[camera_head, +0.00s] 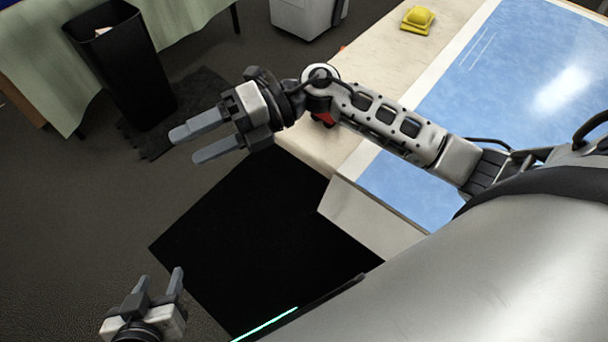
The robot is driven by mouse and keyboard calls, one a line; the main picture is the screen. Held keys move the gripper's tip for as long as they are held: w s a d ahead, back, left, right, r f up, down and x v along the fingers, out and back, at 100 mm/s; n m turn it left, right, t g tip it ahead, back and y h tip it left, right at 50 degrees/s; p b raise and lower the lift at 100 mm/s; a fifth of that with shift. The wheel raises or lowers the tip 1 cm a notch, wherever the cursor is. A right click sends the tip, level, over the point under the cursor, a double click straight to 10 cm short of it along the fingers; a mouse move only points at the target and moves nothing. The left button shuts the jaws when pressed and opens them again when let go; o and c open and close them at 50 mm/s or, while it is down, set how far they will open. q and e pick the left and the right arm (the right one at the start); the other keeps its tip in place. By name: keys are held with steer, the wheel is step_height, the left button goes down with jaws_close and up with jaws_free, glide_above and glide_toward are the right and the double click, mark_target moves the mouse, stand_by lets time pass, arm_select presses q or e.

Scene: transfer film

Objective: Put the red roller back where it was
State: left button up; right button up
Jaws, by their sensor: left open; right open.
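A red thing (325,119), probably the red roller, shows only as a small patch at the near end of the beige tabletop, beneath my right arm. Most of it is hidden by the arm, and a tiny red bit also shows just above the arm. My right gripper (184,147) is open and empty, out past the table's end, to the left of the red patch. My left gripper (158,277) is open and empty at the lower left, well below and apart from the table.
The beige table (371,52) bears a blue sheet (500,65) with a pale border. A yellow object (417,19) sits near its far edge. A black bin (121,66) and a table with a green cloth (40,72) stand at upper left. Grey floor lies between.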

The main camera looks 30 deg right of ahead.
steer(key=w+d+f+m+t+h, duration=0.1)
steer(key=d+m+t+h, duration=0.2)
steer(key=m+t, duration=0.7)
steer(key=d+f+m+t+h, duration=0.25)
steer(key=m+t, duration=0.35)
steer(key=m, duration=0.8)
steer(key=s+d+f+m+g+h, duration=0.3)
steer(key=s+f+m+h, duration=0.1)
steer(key=s+f+m, duration=0.1)
steer(key=s+d+f+m+g+h, duration=0.2)
steer(key=s+f+m, duration=0.4)
steer(key=f, duration=0.3)
steer(key=shift+d+f+m+g+h, duration=0.2)
steer(key=shift+d+m+g+h, duration=0.2)
steer(key=shift+g+h, duration=0.35)
steer(key=shift+t, duration=0.25)
